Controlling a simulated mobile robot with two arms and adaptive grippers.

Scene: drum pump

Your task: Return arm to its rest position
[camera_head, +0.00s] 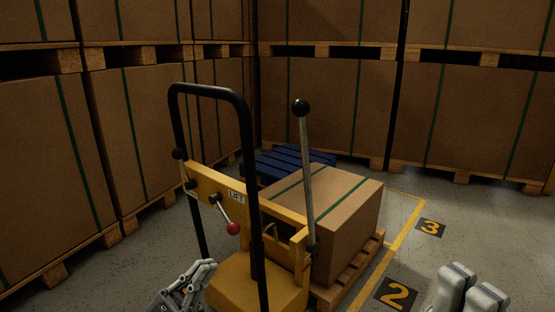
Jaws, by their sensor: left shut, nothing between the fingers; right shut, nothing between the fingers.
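My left gripper (207,265) is at the bottom, left of the yellow base of the pump machine (235,278). Its grey fingers are shut with nothing between them, and it looks apart from the levers. The machine has a yellow panel with a LIFT label (236,196), a black hoop handle (247,140), a red-knobbed lever (228,219) tilted down to the right, and a black-knobbed lever (184,170). A long silver lever with a black ball (305,150) stands nearly upright. White parts of my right arm show at the bottom right; I cannot make out its gripper.
A strapped carton (345,210) on a wooden pallet (350,272) stands behind the machine. A blue pallet (290,160) lies further back. Stacked cartons line the left and back. Open floor with a yellow line (403,238) and number 3 (430,228) and 2 (397,294) markers lies right.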

